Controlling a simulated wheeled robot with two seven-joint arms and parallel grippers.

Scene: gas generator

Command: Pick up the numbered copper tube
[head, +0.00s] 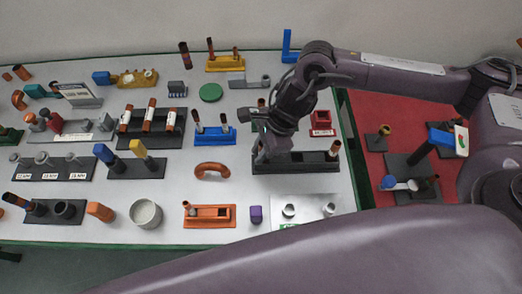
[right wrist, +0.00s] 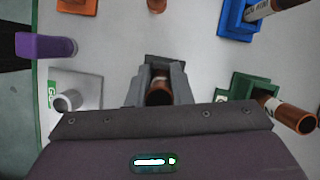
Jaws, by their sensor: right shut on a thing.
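My right gripper (head: 262,154) is low over the left end of a long black holder (head: 297,166) on the white table. In the right wrist view the gripper (right wrist: 160,92) is shut on a copper tube (right wrist: 160,84), seen from above with its dark open end up. The fingers cover its sides, so no number shows. In the head view this tube is hidden by the gripper. I cannot tell whether it is still seated in the holder. Another copper tube (head: 335,148) stands at the holder's right end. My left gripper is not in view.
Near the gripper stand a blue holder (head: 214,136) with tubes, a copper elbow (head: 212,167), an orange holder (head: 209,222), a purple block (head: 256,214) and a white plate (head: 307,207). A green holder (right wrist: 250,92) with a tube is close by. The red area (head: 372,105) lies beyond the right edge.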

